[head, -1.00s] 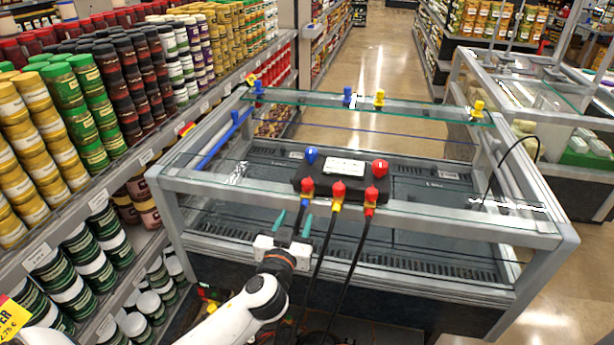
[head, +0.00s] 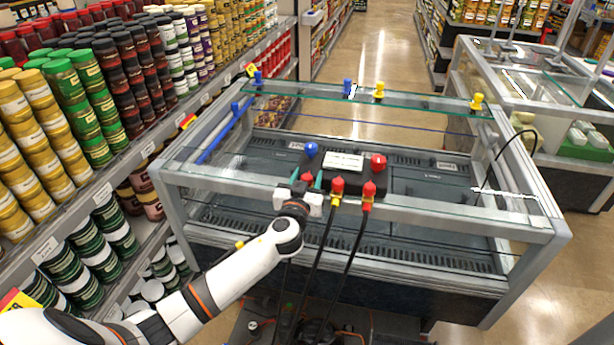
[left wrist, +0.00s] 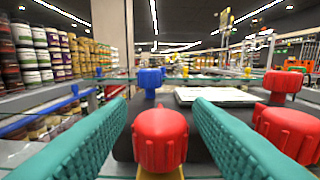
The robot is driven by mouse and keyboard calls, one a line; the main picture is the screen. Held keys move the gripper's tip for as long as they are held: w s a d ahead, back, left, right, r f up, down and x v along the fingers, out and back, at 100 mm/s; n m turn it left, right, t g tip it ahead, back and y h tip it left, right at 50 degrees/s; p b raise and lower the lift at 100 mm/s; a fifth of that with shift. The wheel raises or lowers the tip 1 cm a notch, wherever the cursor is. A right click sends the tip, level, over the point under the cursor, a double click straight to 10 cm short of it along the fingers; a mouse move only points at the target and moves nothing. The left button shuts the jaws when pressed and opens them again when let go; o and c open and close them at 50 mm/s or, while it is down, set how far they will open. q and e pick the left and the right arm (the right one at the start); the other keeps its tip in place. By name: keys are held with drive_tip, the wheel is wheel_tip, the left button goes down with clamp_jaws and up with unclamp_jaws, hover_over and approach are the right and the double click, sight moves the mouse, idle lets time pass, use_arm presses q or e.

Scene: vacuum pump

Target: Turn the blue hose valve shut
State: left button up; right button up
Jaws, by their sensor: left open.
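The blue knob (head: 311,149) stands upright at the left of the dark pump block on the glass case. In the left wrist view the blue knob (left wrist: 150,79) rises behind a red ribbed knob (left wrist: 160,138). That red knob tops the leftmost front valve (head: 307,178). My left gripper (head: 306,180) is open, its teal fingers on either side of this front red knob, with gaps visible in the wrist view (left wrist: 163,112). The arm hides the hose below it. My right gripper is out of view.
Two more red front valves (head: 338,186) (head: 369,190) with black hoses stand close to the right. A red knob (head: 378,162) and a white label (head: 344,162) sit on the block. The glass case's metal front rail (head: 450,214) runs below. Stocked shelves (head: 120,205) line the left.

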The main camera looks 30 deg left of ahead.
use_arm(q)
drive_tip(key=c, duration=1)
